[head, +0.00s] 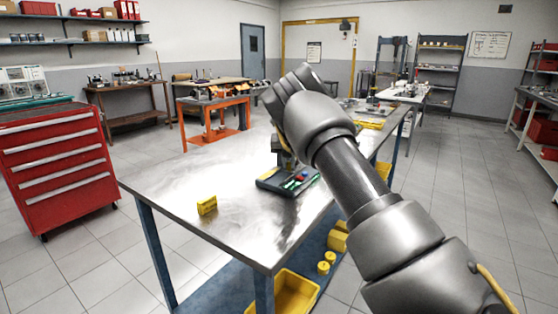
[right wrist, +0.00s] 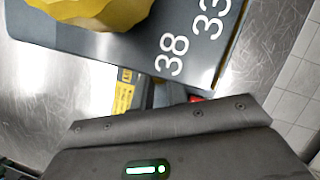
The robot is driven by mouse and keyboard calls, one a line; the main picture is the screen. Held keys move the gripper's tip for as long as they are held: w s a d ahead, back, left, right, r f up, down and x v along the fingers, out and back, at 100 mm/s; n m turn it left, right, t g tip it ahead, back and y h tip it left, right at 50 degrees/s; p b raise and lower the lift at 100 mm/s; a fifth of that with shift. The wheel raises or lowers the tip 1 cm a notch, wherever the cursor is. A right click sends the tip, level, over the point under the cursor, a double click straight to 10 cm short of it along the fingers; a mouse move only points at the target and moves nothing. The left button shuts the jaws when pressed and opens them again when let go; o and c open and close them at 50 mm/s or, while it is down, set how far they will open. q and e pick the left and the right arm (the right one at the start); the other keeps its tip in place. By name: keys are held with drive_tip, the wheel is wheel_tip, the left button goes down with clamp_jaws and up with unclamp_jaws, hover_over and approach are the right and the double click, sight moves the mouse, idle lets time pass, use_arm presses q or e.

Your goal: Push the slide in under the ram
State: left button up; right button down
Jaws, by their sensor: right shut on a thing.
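My right gripper (head: 284,157) is low over a dark tray (head: 270,184) on the steel table, and my own arm hides most of it. In the right wrist view, its dark housing fills the bottom. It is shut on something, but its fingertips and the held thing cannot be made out. A grey plate (right wrist: 215,60) marked 38 and 33 lies beyond the housing, with a large yellow faceted piece (right wrist: 95,12) on it at the top left. I cannot pick out the slide or the ram. My left gripper is not in view.
A small yellow box (head: 207,205) stands on the steel table (head: 180,185), whose left part is otherwise clear. Red and green pieces lie in the dark tray. A red tool cabinet (head: 58,160) stands left, and a yellow bin (head: 290,293) is on the lower shelf.

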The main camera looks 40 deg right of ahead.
drive_tip(key=c, duration=1.8)
unclamp_jaws()
drive_tip(key=shift+d+r, duration=0.15)
drive_tip(key=shift+d, duration=0.05)
drive_tip(key=o, duration=0.4)
drive_tip(key=shift+d, duration=0.1)
drive_tip(key=shift+a+r, duration=0.1)
drive_tip(key=shift+a, duration=0.1)
drive_tip(key=v, duration=1)
drive_tip(key=shift+s+r, duration=0.1)
drive_tip(key=shift+r, duration=0.05)
